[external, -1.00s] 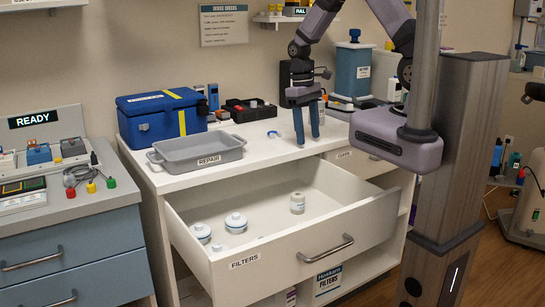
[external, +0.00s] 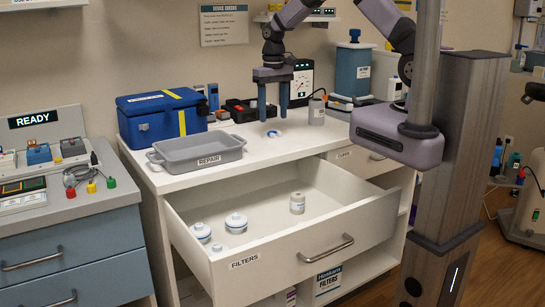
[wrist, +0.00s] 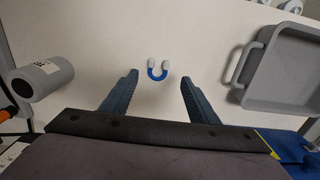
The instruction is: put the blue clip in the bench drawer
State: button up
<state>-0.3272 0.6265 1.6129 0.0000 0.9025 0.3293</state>
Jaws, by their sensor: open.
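The blue clip (external: 273,133) lies on the white bench top right of the grey tray. In the wrist view it is a small blue U with pale ends (wrist: 158,72), between and ahead of my finger tips. My gripper (external: 272,113) is open and empty, pointing down above the clip, apart from it. In the wrist view its two blue fingers (wrist: 158,80) stand wide apart. The bench drawer labelled FILTERS (external: 300,255) is pulled open. Several white jars, such as one (external: 236,223), stand inside it. A smaller drawer (external: 372,162) at right is closed.
The grey REPAIR tray (external: 205,163) and a blue case (external: 160,115) stand left of the clip. A grey cylinder (external: 317,112) stands to its right, also in the wrist view (wrist: 43,79). A white-faced meter (external: 301,80) is behind. The bench around the clip is clear.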

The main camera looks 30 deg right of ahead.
aim_at(274, 131)
jog(key=shift+w+d+f+p, duration=0.15)
jog(key=shift+f+p, duration=0.5)
jog(key=shift+f, duration=0.75)
jog(key=shift+w+f+p, duration=0.1)
jog(key=shift+f+p, duration=0.5)
jog(key=shift+f, duration=0.75)
jog(key=shift+c, duration=0.3)
jog(key=c, duration=1.1)
jog(key=shift+c, duration=0.2)
jog(key=shift+r, duration=0.1)
notch_tip(274, 131, up, 10)
jog(key=b, duration=0.3)
